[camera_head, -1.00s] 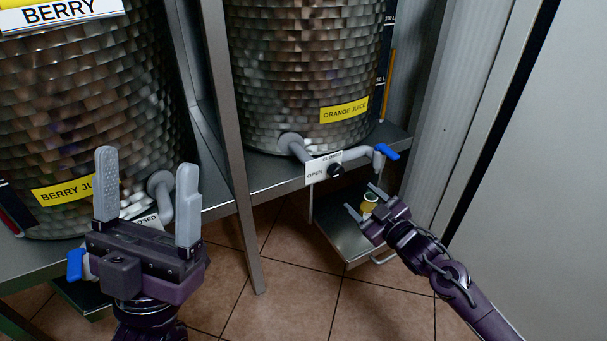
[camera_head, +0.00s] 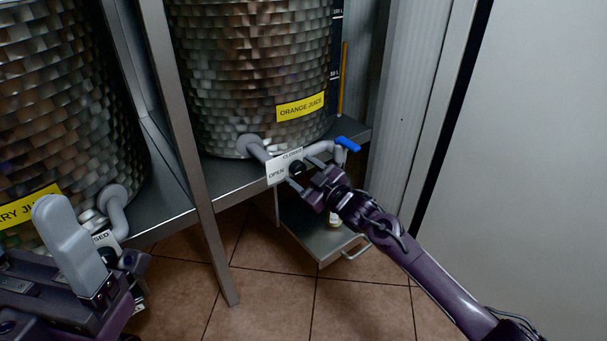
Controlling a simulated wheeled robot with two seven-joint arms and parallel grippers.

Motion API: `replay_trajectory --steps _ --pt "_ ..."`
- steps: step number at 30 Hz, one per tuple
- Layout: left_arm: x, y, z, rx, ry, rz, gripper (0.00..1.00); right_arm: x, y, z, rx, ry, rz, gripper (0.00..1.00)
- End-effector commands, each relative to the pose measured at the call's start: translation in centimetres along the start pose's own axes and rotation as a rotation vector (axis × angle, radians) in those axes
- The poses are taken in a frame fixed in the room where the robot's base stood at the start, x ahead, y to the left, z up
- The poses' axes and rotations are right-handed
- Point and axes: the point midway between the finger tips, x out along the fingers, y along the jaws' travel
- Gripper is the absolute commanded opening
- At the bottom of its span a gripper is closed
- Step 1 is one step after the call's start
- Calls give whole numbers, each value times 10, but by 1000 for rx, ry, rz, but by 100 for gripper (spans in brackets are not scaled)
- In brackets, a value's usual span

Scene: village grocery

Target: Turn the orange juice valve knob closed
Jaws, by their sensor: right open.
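The black orange juice valve knob (camera_head: 298,167) sits on the grey pipe below the orange juice tank (camera_head: 235,70). A white sign (camera_head: 278,172) behind it reads OPEN at the left and CLOSED at the top. My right gripper (camera_head: 299,172) is open, with one finger on each side of the knob; I cannot tell whether they touch it. My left gripper (camera_head: 65,245) is at the lower left, partly cut off by the frame. One grey finger shows, at the right end of its jaw, with no other finger beside it.
A steel post (camera_head: 185,150) is left of the orange tank. Below hangs a metal tray (camera_head: 308,232) with a small jar (camera_head: 334,219). A berry juice tank (camera_head: 60,110) stands left; a pale panel (camera_head: 520,170) is right.

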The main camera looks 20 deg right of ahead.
Motion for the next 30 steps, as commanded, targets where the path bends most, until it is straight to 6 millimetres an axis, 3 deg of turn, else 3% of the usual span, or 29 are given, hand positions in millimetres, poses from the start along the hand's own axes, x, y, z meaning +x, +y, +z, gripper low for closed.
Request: replay_trajectory --steps 4,14,30 --pt "0 0 0 0 0 0 74 0 0 0 0 0 0 57" --pt "0 0 0 0 0 0 74 0 0 0 0 0 0 15" --pt "11 -1 -1 -2 -13 -10 74 0 1 -3 106 4 3 15"
